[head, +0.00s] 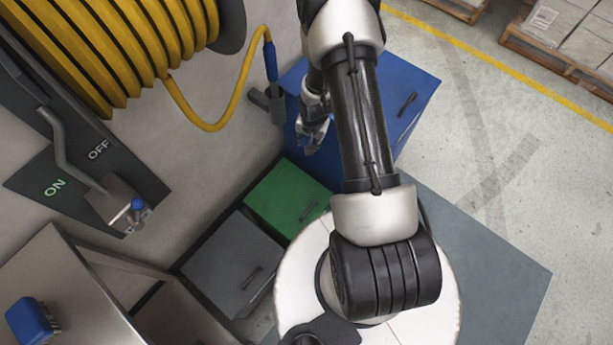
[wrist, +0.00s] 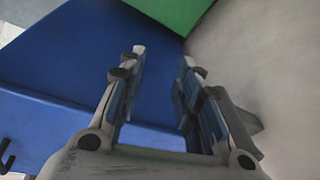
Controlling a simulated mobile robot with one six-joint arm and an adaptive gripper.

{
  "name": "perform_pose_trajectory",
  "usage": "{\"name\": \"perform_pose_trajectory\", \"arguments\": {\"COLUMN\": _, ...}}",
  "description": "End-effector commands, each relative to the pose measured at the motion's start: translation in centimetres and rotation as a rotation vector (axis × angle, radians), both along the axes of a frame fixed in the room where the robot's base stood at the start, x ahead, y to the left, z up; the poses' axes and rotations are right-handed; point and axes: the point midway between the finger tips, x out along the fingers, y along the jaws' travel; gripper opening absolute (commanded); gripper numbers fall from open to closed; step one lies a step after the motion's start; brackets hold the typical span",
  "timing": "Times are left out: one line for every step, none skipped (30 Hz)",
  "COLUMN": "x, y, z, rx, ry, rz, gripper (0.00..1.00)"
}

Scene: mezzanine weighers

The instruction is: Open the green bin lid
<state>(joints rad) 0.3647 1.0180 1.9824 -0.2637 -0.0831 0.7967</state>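The green bin (head: 280,196) stands in a row of bins by the wall, between the blue and grey bins. Its lid looks flat and shut, with a dark handle (head: 308,211) near its right side, close to my base. My gripper (head: 312,137) is over the left part of the blue bin, beyond the green bin and apart from it. In the wrist view my gripper (wrist: 163,58) has its two fingers spread with nothing between them. A corner of the green bin (wrist: 178,12) shows at the top there; its handle is out of that view.
The blue bin (head: 415,85) has a dark handle (head: 407,103); it fills the left of the wrist view (wrist: 60,75). The grey bin (head: 225,255) is nearer. A yellow hose reel (head: 110,50) and an ON/OFF lever panel (head: 75,170) are at left.

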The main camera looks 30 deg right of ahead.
Motion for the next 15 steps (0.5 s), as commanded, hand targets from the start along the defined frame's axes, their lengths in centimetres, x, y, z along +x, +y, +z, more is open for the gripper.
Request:
{"name": "perform_pose_trajectory", "arguments": {"x": -1.6, "y": 0.0, "z": -3.2, "rx": 0.026, "ry": 0.019, "rz": -0.04, "gripper": 0.31}}
{"name": "perform_pose_trajectory", "arguments": {"x": -2.3, "y": 0.1, "z": -4.8, "rx": 0.04, "ry": 0.02, "rz": -0.064, "gripper": 0.31}}
{"name": "perform_pose_trajectory", "arguments": {"x": -3.3, "y": 0.2, "z": -7.0, "rx": 0.059, "ry": 0.023, "rz": -0.095, "gripper": 0.31}}
{"name": "perform_pose_trajectory", "arguments": {"x": -4.1, "y": 0.4, "z": -8.6, "rx": 0.072, "ry": 0.025, "rz": -0.12, "gripper": 0.31}}
{"name": "perform_pose_trajectory", "arguments": {"x": -5.0, "y": 0.6, "z": -10.0, "rx": 0.086, "ry": 0.025, "rz": -0.143, "gripper": 0.31}}
{"name": "perform_pose_trajectory", "arguments": {"x": -6.1, "y": 0.9, "z": -11.8, "rx": 0.103, "ry": 0.027, "rz": -0.17, "gripper": 0.31}}
{"name": "perform_pose_trajectory", "arguments": {"x": -6.9, "y": 1.2, "z": -13.0, "rx": 0.115, "ry": 0.028, "rz": -0.19, "gripper": 0.31}}
{"name": "perform_pose_trajectory", "arguments": {"x": -7.7, "y": 1.5, "z": -14.1, "rx": 0.127, "ry": 0.029, "rz": -0.21, "gripper": 0.31}}
{"name": "perform_pose_trajectory", "arguments": {"x": -8.7, "y": 1.9, "z": -15.4, "rx": 0.141, "ry": 0.031, "rz": -0.231, "gripper": 0.31}}
{"name": "perform_pose_trajectory", "arguments": {"x": -9.3, "y": 2.2, "z": -16.2, "rx": 0.15, "ry": 0.029, "rz": -0.247, "gripper": 0.31}}
{"name": "perform_pose_trajectory", "arguments": {"x": -9.9, "y": 2.4, "z": -17.0, "rx": 0.159, "ry": 0.031, "rz": -0.259, "gripper": 0.31}}
{"name": "perform_pose_trajectory", "arguments": {"x": -10.6, "y": 2.8, "z": -17.8, "rx": 0.168, "ry": 0.03, "rz": -0.275, "gripper": 0.31}}
{"name": "perform_pose_trajectory", "arguments": {"x": -11.0, "y": 3.0, "z": -18.3, "rx": 0.174, "ry": 0.032, "rz": -0.285, "gripper": 0.31}}
{"name": "perform_pose_trajectory", "arguments": {"x": -11.3, "y": 3.1, "z": -18.6, "rx": 0.179, "ry": 0.03, "rz": -0.292, "gripper": 0.31}}
{"name": "perform_pose_trajectory", "arguments": {"x": -11.6, "y": 3.3, "z": -19.1, "rx": 0.183, "ry": 0.03, "rz": -0.299, "gripper": 0.31}}
